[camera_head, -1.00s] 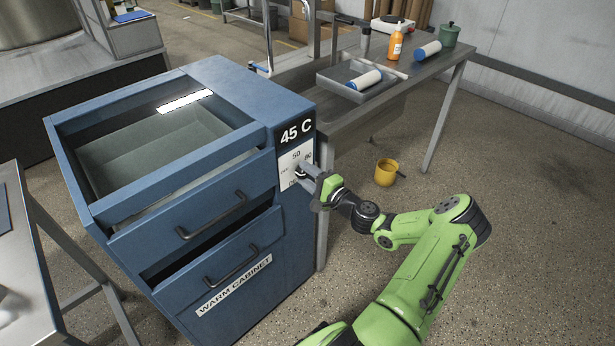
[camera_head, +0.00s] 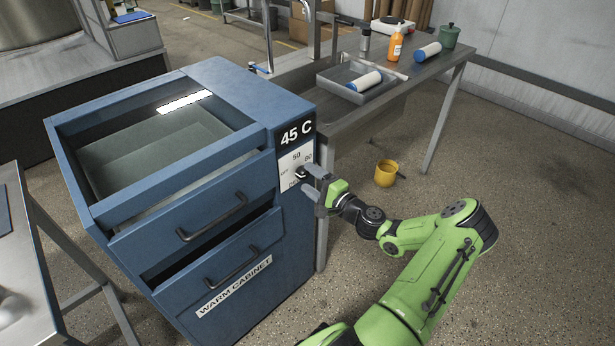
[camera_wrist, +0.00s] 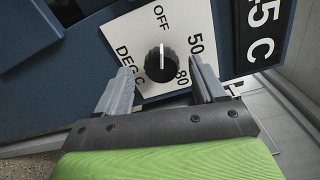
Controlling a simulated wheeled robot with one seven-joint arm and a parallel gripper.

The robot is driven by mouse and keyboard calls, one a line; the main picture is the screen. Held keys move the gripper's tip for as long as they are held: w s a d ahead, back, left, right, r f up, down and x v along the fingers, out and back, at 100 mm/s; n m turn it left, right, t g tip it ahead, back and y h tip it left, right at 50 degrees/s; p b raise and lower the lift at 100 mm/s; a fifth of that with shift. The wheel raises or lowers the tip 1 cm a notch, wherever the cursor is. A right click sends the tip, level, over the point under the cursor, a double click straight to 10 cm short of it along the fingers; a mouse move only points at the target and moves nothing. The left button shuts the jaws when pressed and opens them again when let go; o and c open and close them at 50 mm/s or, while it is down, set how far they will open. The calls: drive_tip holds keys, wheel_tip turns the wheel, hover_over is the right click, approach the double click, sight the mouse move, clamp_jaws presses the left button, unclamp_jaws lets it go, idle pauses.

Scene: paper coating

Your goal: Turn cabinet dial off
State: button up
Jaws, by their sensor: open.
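The cabinet dial (camera_head: 301,174) is a black round knob on a white scale plate on the blue warm cabinet's front. In the wrist view the dial (camera_wrist: 161,65) has a white pointer line that points up toward the word OFF. My gripper (camera_head: 311,181) is open and empty, just in front of the dial. In the wrist view the two grey fingers of my gripper (camera_wrist: 161,70) stand apart, one on each side of the dial, and do not appear to touch it. The display above the scale (camera_head: 296,133) reads 45 C.
The warm cabinet (camera_head: 240,90) has its top drawer pulled out, left of my gripper. A metal table (camera_head: 440,75) with a grey tray (camera_head: 327,82) stands behind. A yellow mug (camera_head: 385,174) sits on the floor below it. The floor to the right is clear.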

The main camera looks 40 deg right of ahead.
drive_tip(key=s+p, duration=0.2)
drive_tip(key=s, duration=1.2)
drive_tip(key=shift+d, duration=0.2)
drive_tip(key=shift+r, duration=0.1)
drive_tip(key=w+a+r+n+g+y+p, duration=0.2)
drive_tip(key=a+r+n+g+y, duration=0.15)
drive_tip(key=a+n+g, duration=0.4)
drive_tip(key=w+a+r+n+g+y+p, duration=0.25)
drive_tip(key=a+r+n+g, duration=0.25)
drive_tip(key=a, duration=0.6)
drive_tip(key=s+a+r+n+h+p, duration=0.2)
drive_tip(key=s+a+r, duration=0.4)
drive_tip(key=r, duration=0.5)
drive_tip(key=s+a+r+n+h+p, duration=0.3)
drive_tip(key=s+r, duration=0.5)
drive_tip(key=r, duration=0.3)
drive_tip(key=a+n+h, duration=0.1)
drive_tip(key=a+n, duration=0.1)
drive_tip(key=a, duration=0.1)
drive_tip(key=shift+s+r+h+p, duration=0.2)
drive_tip(key=shift+h+p, duration=0.1)
